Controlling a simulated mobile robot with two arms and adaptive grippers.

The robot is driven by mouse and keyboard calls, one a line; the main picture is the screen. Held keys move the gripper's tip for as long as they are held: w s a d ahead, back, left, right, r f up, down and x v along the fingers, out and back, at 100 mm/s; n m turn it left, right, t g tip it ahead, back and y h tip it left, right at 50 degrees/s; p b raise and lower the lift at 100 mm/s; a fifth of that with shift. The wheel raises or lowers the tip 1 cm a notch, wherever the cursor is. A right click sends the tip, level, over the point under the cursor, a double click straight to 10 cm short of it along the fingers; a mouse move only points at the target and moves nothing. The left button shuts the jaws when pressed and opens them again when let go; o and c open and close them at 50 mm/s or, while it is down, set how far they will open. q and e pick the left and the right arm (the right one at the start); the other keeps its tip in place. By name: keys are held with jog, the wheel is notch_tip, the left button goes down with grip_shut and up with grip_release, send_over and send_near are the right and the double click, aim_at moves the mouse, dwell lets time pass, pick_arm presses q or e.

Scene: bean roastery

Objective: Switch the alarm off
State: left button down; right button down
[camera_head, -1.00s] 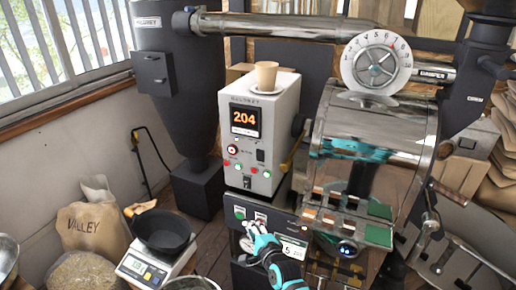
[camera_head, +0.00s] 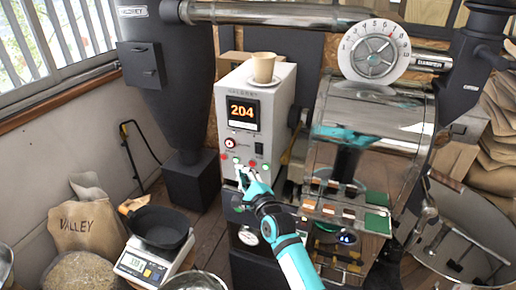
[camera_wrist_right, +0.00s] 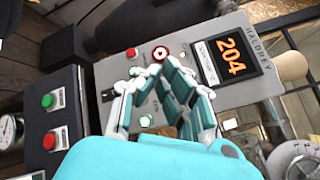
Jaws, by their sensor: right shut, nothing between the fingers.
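The grey-white control box (camera_head: 255,130) has an orange "204" display (camera_head: 243,113), which also shows in the right wrist view (camera_wrist_right: 231,55). Below the display are a red-ringed round control (camera_head: 230,143), seen in the wrist view too (camera_wrist_right: 160,53), a black switch (camera_head: 259,149) and small red and green lights (camera_head: 237,160). The labels are too small to read, so I cannot tell which control is the alarm's. My right gripper (camera_head: 244,175) is shut and empty at the lower front of the box; contact is unclear. It covers part of the panel in the wrist view (camera_wrist_right: 158,72). My left gripper is out of view.
A paper cup (camera_head: 264,67) stands on the box. A lower dark panel has a green button (camera_wrist_right: 48,101) and a red button (camera_wrist_right: 50,140). The shiny roaster drum (camera_head: 370,120) is close on the right. A scale (camera_head: 150,262) with a black pan (camera_head: 161,228) stands at left.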

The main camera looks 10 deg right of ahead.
aim_at(258, 150)
jog(key=w+d+b, duration=0.1)
jog(key=w, duration=0.1)
jog(key=w+d+b, duration=0.2)
jog(key=w+d+r+b, duration=0.1)
jog(key=w+b, duration=0.1)
jog(key=w, duration=0.1)
jog(key=shift+d, duration=0.35)
jog(key=shift+w+d, duration=0.1)
jog(key=shift+w, duration=0.05)
dwell(1.1)
jog(key=shift+w+d+b, duration=0.15)
jog(key=shift+w+b, duration=0.05)
jog(key=shift+b, duration=0.1)
jog(key=shift+w+d+r, duration=0.1)
jog(key=shift+w+d, duration=0.05)
jog(key=shift+w, duration=0.1)
dwell(0.6)
jog(key=shift+s, duration=0.1)
